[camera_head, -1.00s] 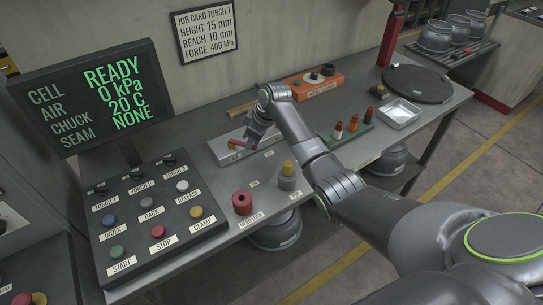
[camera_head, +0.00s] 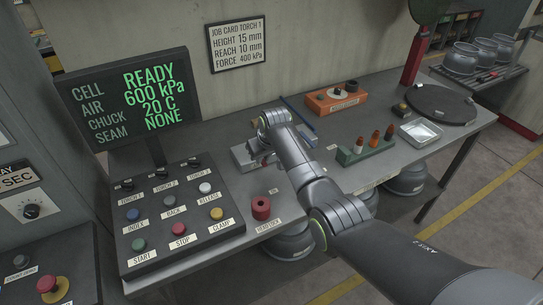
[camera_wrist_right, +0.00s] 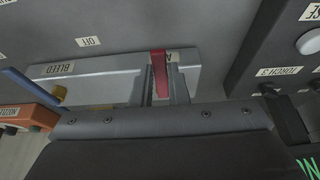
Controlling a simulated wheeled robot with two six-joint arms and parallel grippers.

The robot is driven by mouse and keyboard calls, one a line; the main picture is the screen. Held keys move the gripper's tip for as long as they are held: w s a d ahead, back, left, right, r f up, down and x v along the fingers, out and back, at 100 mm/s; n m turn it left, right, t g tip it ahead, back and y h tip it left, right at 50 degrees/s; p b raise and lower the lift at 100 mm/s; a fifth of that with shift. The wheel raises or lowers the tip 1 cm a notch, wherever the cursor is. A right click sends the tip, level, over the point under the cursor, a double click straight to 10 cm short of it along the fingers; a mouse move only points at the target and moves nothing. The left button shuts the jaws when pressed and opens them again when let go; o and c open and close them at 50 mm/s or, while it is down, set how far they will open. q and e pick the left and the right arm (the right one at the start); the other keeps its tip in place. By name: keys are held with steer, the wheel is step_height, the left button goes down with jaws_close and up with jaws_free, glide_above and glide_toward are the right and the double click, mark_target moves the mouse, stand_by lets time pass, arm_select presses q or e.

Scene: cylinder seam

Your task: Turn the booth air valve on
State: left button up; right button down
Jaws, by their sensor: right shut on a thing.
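The air valve's red lever (camera_wrist_right: 159,75) stands on a pale grey block (camera_wrist_right: 110,80) in the right wrist view. My right gripper (camera_wrist_right: 161,92) is shut on the lever, with one finger on each side. In the head view the block (camera_head: 242,156) lies on the bench to the right of the button panel. My right gripper (camera_head: 266,157) is at the block there, and my arm hides much of it. The cell screen (camera_head: 128,100) reads READY, AIR 600 kPa, CHUCK 20 C and SEAM NONE. My left gripper is not in view.
The button panel (camera_head: 180,255) is left of the valve. A red cylinder (camera_head: 261,207) stands in front. A blue rod (camera_head: 299,119) and an orange block (camera_head: 322,103) are behind. A green rack (camera_head: 365,151) and white tray (camera_head: 421,132) are to the right.

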steer(key=shift+r, duration=0.1)
stand_by(0.3)
steer(key=c, duration=1.4)
jaws_free()
steer(key=shift+s+r, duration=0.2)
steer(key=shift+r, duration=0.5)
steer(key=b+v, duration=0.2)
steer(key=v, duration=1.4)
steer(key=shift+s+f, duration=0.15)
